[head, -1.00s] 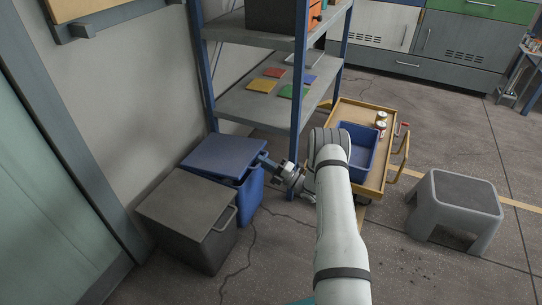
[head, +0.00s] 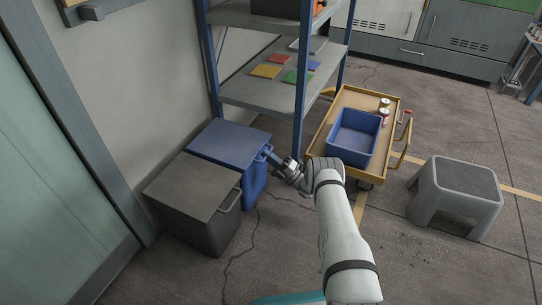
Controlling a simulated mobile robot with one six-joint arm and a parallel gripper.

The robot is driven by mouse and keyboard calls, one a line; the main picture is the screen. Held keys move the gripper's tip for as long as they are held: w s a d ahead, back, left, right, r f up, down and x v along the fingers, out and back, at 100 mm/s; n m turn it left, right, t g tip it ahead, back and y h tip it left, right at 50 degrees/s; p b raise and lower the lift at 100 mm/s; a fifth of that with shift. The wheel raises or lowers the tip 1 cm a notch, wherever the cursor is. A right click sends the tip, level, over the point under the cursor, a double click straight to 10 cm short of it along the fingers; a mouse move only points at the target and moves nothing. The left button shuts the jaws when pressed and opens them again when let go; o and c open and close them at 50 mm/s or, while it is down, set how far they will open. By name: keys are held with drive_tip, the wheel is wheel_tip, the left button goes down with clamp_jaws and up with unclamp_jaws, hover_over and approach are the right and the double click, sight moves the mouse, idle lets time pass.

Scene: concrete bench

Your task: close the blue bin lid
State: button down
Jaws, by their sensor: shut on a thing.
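The blue bin (head: 253,186) stands on the floor beside the wall, behind a dark grey bin. Its blue lid (head: 228,143) lies nearly level across the top, and I see no clear gap under its front edge. The lid's handle (head: 264,153) is on the edge facing my arm. My gripper (head: 271,158) is at this handle, shut on it. The fingertips are small and partly merge with the handle in the head view.
The dark grey bin (head: 195,194) with its lid down stands close in front. A shelf unit (head: 275,98) rises just behind the gripper. A yellow cart (head: 325,132) carrying a blue crate (head: 374,155) and a grey stool (head: 424,206) stand to the right.

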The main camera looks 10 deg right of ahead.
drive_tip(key=shift+s+a+f+h, duration=0.1)
drive_tip(key=shift+a+f+h, duration=0.1)
drive_tip(key=shift+f, duration=0.25)
drive_tip(key=shift+s+a+f+h, duration=0.1)
drive_tip(key=shift+a+f, duration=0.05)
drive_tip(key=shift+f, duration=0.3)
drive_tip(key=c, duration=1.8)
unclamp_jaws()
drive_tip(key=shift+f+m, duration=0.2)
drive_tip(key=shift+m, duration=0.1)
drive_tip(key=o, duration=0.3)
drive_tip(key=shift+s+d+f, duration=0.1)
drive_tip(key=shift+s+d, duration=0.05)
drive_tip(key=shift+d, duration=0.35)
drive_tip(key=p+v, duration=0.2)
drive_tip(key=v, duration=0.4)
drive_tip(key=shift+d, duration=0.3)
drive_tip(key=shift+s+f, duration=0.1)
drive_tip(key=shift+s, duration=0.05)
drive_tip(key=shift+s, duration=0.1)
